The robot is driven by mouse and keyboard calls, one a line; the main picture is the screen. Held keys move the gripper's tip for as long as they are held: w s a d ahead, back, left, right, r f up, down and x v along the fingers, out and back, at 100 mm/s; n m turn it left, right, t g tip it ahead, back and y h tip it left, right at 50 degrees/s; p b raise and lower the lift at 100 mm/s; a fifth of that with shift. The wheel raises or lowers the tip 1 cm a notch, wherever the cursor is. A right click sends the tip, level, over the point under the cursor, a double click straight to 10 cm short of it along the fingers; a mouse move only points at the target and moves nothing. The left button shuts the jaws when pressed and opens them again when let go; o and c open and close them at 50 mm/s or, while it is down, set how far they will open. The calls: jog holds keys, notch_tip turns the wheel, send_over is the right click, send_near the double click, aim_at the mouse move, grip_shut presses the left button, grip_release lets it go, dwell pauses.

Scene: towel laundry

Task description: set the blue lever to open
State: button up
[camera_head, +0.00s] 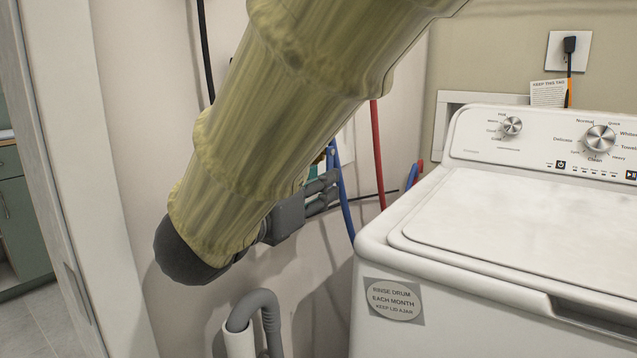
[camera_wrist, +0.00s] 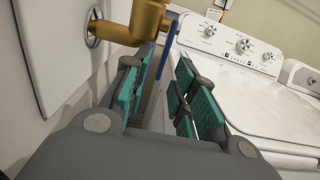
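My gripper (camera_wrist: 163,88) is open in the wrist view, its teal-padded fingers apart with no object clearly held between them. A brass valve (camera_wrist: 148,20) comes out of the wall just beyond the fingertips. Narrow blue parts hang below it, near and between the fingertips; I cannot tell for sure which is the blue lever and which is the hose. In the head view my arm hides the valve and most of my gripper (camera_head: 322,188). A blue hose (camera_head: 343,195) shows just right of the gripper there.
A white washer (camera_head: 500,230) with a control panel stands close on the right. A red hose (camera_head: 378,150) hangs behind my arm. A grey drain hose (camera_head: 268,310) in a white pipe stands below it. The wall is close on the left.

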jog(key=v, duration=0.6)
jog(key=shift+s, duration=0.1)
dwell(0.3)
